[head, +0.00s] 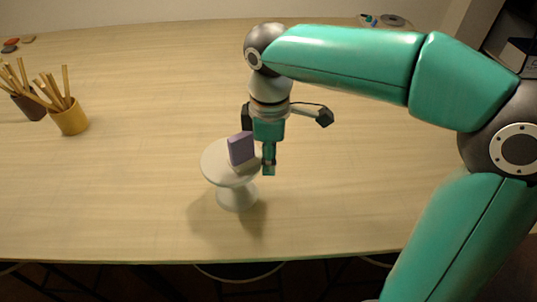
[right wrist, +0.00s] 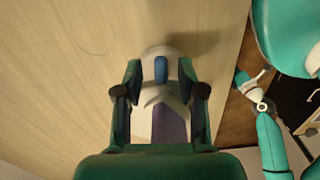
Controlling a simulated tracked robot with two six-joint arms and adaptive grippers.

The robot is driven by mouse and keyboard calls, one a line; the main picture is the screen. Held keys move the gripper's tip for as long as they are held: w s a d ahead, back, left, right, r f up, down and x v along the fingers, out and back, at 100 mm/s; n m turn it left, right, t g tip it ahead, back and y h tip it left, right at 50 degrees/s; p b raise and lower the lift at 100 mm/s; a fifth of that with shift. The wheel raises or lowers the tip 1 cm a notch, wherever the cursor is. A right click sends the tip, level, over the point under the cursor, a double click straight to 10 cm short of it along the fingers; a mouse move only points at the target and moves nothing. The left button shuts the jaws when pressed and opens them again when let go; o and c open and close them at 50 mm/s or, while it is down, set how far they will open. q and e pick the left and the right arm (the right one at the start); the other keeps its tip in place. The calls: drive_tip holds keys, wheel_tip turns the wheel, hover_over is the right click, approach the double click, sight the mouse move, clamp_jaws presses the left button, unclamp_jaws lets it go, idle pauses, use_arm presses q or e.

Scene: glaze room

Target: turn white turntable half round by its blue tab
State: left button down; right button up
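The white turntable (head: 214,167) stands upright on its pedestal near the table's front edge in the head view. A purple block (head: 241,148) stands on its top; it also shows in the right wrist view (right wrist: 169,126). The blue tab (right wrist: 161,69) shows in the right wrist view at the turntable's rim; in the head view my gripper hides it. My right gripper (head: 268,161) points down at the rim's right side. Its fingers (right wrist: 160,72) are apart, one on each side of the tab, with gaps. My left gripper (right wrist: 241,79) seems to show small beyond the table edge, its opening unclear.
A yellow cup (head: 70,119) and a dark brown cup (head: 31,106), both with wooden tools, stand at the left. Small items (head: 369,19) and a grey disc (head: 392,20) lie at the back right. The table around the turntable is clear.

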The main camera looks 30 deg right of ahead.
clamp_jaws()
idle(0.3)
drive_tip(key=shift+w+d+r+n+p, duration=0.2)
drive_tip(key=shift+n+p, duration=0.1)
drive_tip(key=shift+p, duration=0.15)
drive_tip(key=shift+w+d+f+n, duration=0.15)
drive_tip(key=shift+w+n, duration=0.15)
drive_tip(key=shift+n, duration=0.2)
unclamp_jaws()
